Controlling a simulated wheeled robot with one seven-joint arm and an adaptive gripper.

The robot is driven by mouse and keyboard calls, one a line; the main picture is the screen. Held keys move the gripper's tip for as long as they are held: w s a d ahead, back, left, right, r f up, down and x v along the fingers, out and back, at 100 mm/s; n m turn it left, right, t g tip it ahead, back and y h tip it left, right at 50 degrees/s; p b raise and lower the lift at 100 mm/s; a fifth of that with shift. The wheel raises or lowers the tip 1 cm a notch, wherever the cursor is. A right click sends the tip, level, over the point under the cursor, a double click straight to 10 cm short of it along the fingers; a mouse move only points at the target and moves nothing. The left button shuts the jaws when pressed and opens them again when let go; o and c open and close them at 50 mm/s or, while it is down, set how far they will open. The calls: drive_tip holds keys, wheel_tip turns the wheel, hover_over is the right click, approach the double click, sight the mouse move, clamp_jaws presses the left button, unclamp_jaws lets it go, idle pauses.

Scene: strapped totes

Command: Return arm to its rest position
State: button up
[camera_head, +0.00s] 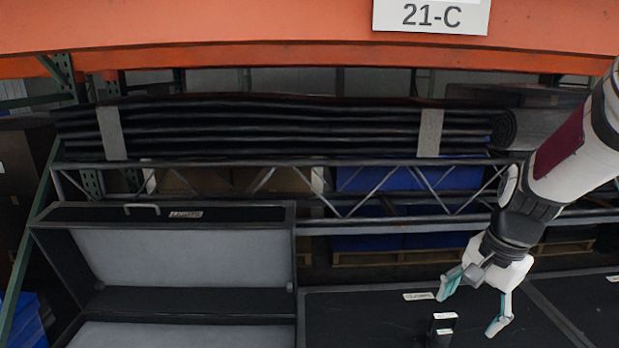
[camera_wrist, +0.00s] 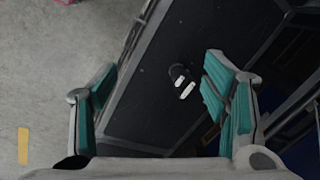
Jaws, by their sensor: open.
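My gripper (camera_head: 472,307) is at the right in the head view, pointing down with its two teal-padded fingers spread wide. Nothing is between the fingers. It is above a closed black case (camera_head: 375,315), near a small black object with white labels (camera_head: 442,328) on the lid. In the wrist view my open gripper (camera_wrist: 158,88) frames the dark case lid (camera_wrist: 150,92), and the black object with white marks (camera_wrist: 182,82) lies beyond the fingertips, apart from them. My arm reaches in from the right edge.
An open black case with grey lining (camera_head: 190,258) stands at the left. Rolled or stacked black mats (camera_head: 270,128) lie on a metal truss shelf behind, under an orange beam (camera_head: 250,25). Blue bins (camera_head: 375,180) stand below. Grey floor (camera_wrist: 50,70) shows in the wrist view.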

drive_tip(key=s+a+r+n+t+p, duration=0.1)
drive_tip(key=s+a+r+n, duration=0.2)
drive_tip(key=s, duration=0.4)
drive_tip(key=s+a+r+n+p, duration=0.2)
drive_tip(key=s+a+r+n, duration=0.1)
drive_tip(key=s+r, duration=0.4)
drive_tip(key=s+a+r+n+t+p, duration=0.1)
drive_tip(key=s+a+r+n, duration=0.2)
drive_tip(key=s+r+n, duration=0.2)
drive_tip(key=s, duration=0.3)
drive_tip(key=shift+s+n+t+h+p, duration=0.15)
drive_tip(key=shift+n+t+h+p, duration=0.15)
drive_tip(key=shift+h, duration=0.1)
drive_tip(key=shift+a+r, duration=0.1)
